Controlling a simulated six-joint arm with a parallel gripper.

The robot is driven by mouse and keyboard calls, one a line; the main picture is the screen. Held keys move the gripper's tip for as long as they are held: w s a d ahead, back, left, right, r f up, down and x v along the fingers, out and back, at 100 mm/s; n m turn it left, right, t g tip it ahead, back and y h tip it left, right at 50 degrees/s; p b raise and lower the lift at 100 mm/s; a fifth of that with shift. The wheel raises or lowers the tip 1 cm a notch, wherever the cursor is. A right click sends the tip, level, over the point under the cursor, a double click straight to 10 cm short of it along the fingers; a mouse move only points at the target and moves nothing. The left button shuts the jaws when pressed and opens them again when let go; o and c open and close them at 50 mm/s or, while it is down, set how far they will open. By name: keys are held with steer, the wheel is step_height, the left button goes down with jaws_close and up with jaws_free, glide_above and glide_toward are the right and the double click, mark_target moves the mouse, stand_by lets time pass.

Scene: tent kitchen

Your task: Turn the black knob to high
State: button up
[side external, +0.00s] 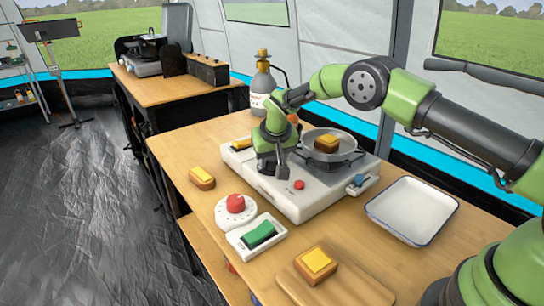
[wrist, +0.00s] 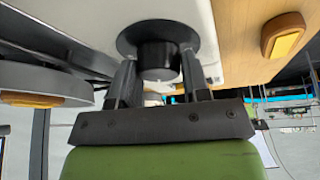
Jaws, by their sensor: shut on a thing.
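The black knob (wrist: 158,54) shows in the wrist view with its wide round base on the front of the white stove (side external: 318,202). My gripper (wrist: 158,66) has one finger on each side of the knob and is shut on it. In the side view my gripper (side external: 273,170) points down at the left part of the stove's front and hides the knob. I cannot make out the knob's pointer or any setting marks.
A pan (side external: 328,148) with bread and a yellow slab sits on the stove. A red button (side external: 299,185) and blue switch (side external: 358,181) are to the right. A red dial (side external: 235,205), green rocker switch (side external: 258,233) and white tray (side external: 411,209) lie around the stove.

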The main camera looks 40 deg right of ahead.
steer(key=shift+d+n+y, duration=0.1)
steer(key=shift+n+y, duration=0.2)
steer(key=shift+n, duration=0.7)
steer(key=o, duration=0.9)
steer(key=v, duration=1)
